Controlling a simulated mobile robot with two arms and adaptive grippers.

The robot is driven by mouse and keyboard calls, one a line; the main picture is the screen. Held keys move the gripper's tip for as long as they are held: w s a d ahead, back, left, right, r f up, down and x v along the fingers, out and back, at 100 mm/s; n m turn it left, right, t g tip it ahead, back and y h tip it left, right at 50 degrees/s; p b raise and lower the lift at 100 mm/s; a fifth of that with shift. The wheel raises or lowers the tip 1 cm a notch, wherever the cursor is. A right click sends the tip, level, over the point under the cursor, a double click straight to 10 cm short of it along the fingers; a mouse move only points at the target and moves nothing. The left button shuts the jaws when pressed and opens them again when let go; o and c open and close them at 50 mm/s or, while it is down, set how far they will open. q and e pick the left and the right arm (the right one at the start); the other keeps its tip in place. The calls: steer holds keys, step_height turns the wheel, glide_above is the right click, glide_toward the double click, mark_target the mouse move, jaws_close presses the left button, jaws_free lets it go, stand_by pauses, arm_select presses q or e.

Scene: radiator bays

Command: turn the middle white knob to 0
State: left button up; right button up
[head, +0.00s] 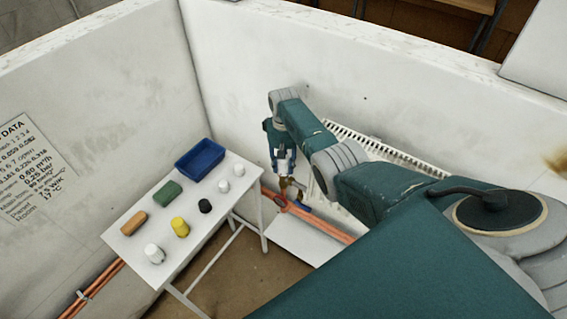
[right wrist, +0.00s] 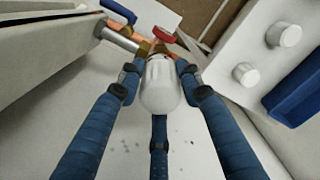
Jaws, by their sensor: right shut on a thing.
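The white knob (right wrist: 161,86) sits on a brass valve (right wrist: 158,48) beside the radiator, in the middle of the right wrist view. My right gripper (right wrist: 160,92) has its blue fingers closed around this knob, one on each side and one below. In the head view my right gripper (head: 283,176) is at the radiator's left end, and its fingers hide most of the knob. No scale mark or number on the knob can be read. My left gripper is in neither view.
A red handle (right wrist: 163,34) and a blue handle (right wrist: 118,11) are close to the valve. The white radiator (head: 385,150) stands along the wall. A white table (head: 217,222) left of the gripper bears a blue tray (head: 186,170), several white caps and coloured pieces. Copper pipes (head: 330,228) run low.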

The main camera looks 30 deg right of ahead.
steer(key=m, duration=0.4)
steer(key=shift+r+m, duration=0.1)
steer(key=shift+m, duration=0.2)
steer(key=m, duration=0.5)
steer(key=shift+w, duration=0.1)
steer(key=m, duration=0.5)
steer(key=shift+m, duration=2.9)
steer(key=o, duration=1.1)
steer(key=shift+o, duration=0.2)
step_height(320, 180, up, 12)
